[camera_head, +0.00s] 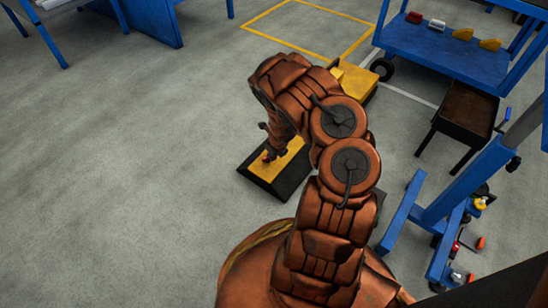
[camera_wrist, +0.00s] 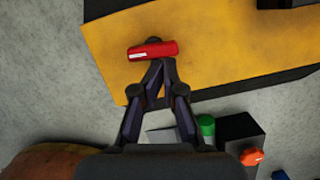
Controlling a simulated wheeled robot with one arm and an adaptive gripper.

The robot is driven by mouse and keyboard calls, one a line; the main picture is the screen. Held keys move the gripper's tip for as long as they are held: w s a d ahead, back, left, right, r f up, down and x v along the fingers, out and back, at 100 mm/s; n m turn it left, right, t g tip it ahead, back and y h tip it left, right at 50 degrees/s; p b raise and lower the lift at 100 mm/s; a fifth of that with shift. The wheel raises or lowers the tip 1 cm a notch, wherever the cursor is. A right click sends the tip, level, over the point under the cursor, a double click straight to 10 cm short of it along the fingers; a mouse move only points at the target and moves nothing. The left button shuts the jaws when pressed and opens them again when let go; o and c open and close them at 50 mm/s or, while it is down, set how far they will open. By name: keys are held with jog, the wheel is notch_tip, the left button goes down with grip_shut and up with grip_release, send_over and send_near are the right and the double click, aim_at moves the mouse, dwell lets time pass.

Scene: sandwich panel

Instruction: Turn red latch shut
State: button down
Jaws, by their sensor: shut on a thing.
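The red latch (camera_wrist: 153,50) is a small bar with a white mark at its left end. It sits on the yellow face of a black-sided panel (camera_wrist: 225,45), over a dark round part. In the wrist view it lies almost level, its right end slightly higher. My gripper (camera_wrist: 160,66) has its fingertips together at the lower edge of the latch and is shut on it; the fingertips hide part of the contact. In the head view my arm reaches down to the yellow panel (camera_head: 276,171), and a bit of the red latch (camera_head: 266,156) shows.
A green cap (camera_wrist: 207,126) and a black box (camera_wrist: 240,133) with an orange knob (camera_wrist: 251,157) lie beyond the panel's lower edge in the wrist view. A blue table (camera_head: 450,55) and a dark tray stand (camera_head: 465,107) are at right. The floor at left is clear.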

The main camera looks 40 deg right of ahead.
jog(key=s, duration=0.1)
jog(key=s+d+b, duration=0.1)
jog(key=s+b, duration=0.1)
jog(key=shift+s+d+r, duration=0.15)
jog(key=shift+s+d, duration=0.1)
jog(key=shift+s, duration=0.1)
jog(key=p+v, duration=0.4)
jog(key=v, duration=0.5)
jog(key=shift+d+r, duration=0.2)
jog(key=shift+r, duration=0.1)
jog(key=shift+s+r, duration=0.1)
